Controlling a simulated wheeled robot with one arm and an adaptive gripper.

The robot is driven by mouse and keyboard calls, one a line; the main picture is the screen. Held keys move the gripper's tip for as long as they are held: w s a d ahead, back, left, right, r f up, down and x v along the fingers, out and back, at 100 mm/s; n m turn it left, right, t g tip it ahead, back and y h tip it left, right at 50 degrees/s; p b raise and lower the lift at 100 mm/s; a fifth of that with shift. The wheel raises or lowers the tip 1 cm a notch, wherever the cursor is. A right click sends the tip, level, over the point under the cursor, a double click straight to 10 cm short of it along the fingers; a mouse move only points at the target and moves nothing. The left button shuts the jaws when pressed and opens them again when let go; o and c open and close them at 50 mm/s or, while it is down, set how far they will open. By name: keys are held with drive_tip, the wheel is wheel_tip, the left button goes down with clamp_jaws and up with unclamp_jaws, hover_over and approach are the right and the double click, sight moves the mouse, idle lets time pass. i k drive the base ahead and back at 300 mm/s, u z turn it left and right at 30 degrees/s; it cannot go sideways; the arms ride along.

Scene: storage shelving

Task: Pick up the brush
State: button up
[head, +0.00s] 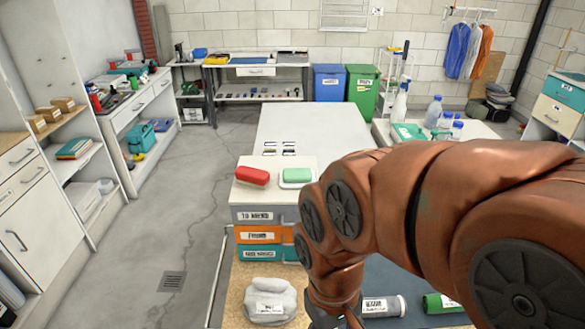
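No brush shows plainly. A red, rounded, oblong thing (252,175) lies on top of a small drawer unit (262,215); it may be the brush, but I cannot make out bristles. Beside it, to the right, a green block (298,174) sits on a white dish, with my arm close to its right side. My brown arm reaches in from the right and bends down in front of the drawer unit. Only a dark part of my gripper (322,318) shows at the bottom edge; its fingers are out of sight.
A grey bag-like bundle (269,302) lies on the bench in front of the drawers. A grey cylinder (384,306) and a green one (442,303) lie to the right. Behind is a long white table (315,125); bottles stand at right. The floor at left is clear.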

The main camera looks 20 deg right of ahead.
sight(258, 178)
drive_tip(key=z, duration=0.1)
drive_tip(key=k, duration=0.6)
drive_tip(key=u, duration=0.85)
drive_tip(key=i, duration=0.9)
drive_tip(key=u, duration=0.15)
